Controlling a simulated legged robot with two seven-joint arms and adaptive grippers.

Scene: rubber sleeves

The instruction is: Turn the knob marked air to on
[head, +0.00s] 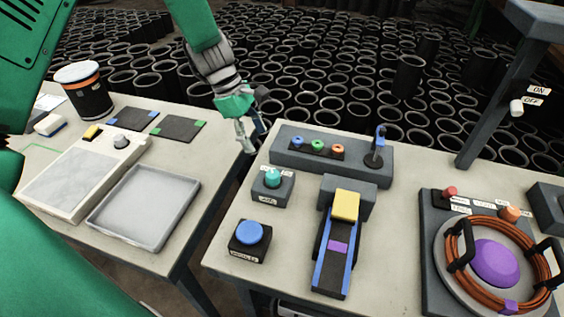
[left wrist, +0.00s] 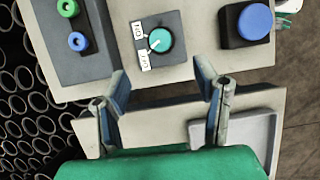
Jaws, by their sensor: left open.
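A teal knob (head: 272,176) sits on a dark box on the middle table, with small white labels on the box whose print is too small to read in the head view. It also shows in the left wrist view (left wrist: 160,40), with a pale pointer mark and two white labels (left wrist: 142,45) beside it, one reading ON. My left gripper (head: 252,140) is open and empty, above the gap between the tables, behind and left of the knob. In the left wrist view the spread fingers (left wrist: 160,78) point toward the knob box, apart from it.
A blue button (head: 249,233) stands in front of the knob box. A dark panel (head: 285,160) with small coloured knobs and an upright lever lies behind. A white knob (head: 516,107) with ON and OFF labels is on a post at right. A grey tray (head: 108,228) lies left.

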